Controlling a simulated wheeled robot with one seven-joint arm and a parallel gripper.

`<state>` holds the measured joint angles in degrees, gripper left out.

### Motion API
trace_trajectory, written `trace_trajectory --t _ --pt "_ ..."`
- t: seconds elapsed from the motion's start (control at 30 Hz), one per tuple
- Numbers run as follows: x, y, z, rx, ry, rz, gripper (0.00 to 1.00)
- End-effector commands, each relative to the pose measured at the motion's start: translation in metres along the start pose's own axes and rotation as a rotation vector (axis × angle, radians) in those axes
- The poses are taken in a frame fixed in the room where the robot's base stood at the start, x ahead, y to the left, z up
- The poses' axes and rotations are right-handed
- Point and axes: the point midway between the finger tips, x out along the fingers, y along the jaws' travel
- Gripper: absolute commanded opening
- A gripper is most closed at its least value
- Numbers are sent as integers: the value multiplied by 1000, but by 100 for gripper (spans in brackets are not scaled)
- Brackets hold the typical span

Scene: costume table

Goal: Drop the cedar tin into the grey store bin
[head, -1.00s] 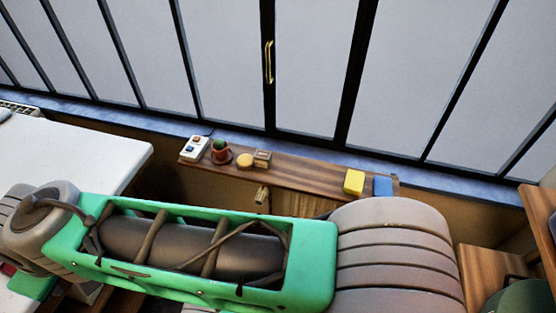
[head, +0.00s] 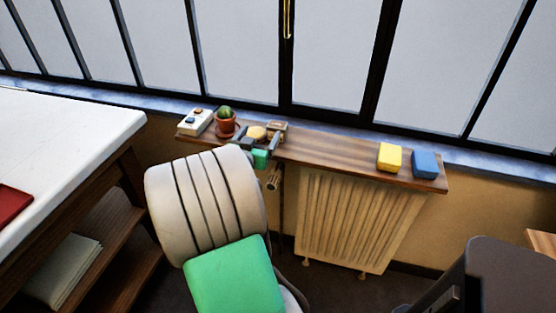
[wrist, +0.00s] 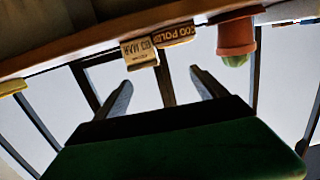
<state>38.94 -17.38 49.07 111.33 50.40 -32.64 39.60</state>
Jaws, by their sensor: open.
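A small tan box (head: 277,127) stands on the wooden shelf under the window. In the wrist view, upside down, this box (wrist: 138,51) bears a label that seems to begin with CED, so I take it as the cedar tin. I cannot identify the grey store bin.
A potted cactus (head: 226,123) and a white switch box (head: 196,121) stand left on the shelf. A yellow block (head: 390,157) and blue block (head: 425,164) stand right. A radiator (head: 355,222) is below. A white table (head: 60,150) is left, a dark chair-like object (head: 500,275) bottom right.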

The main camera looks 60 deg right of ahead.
Motion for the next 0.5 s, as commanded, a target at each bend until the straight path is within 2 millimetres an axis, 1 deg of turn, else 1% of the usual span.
trace_trajectory --t 0.03,0.07,0.13,0.27,0.43,0.5 --pt "9 15 22 -10 42 17 82" --pt "11 20 23 -13 64 20 82" --pt "16 27 21 -20 97 23 82" --pt "31 29 14 -22 108 24 82" --pt "55 31 13 -23 106 24 82" --pt "68 32 13 -23 104 25 82"
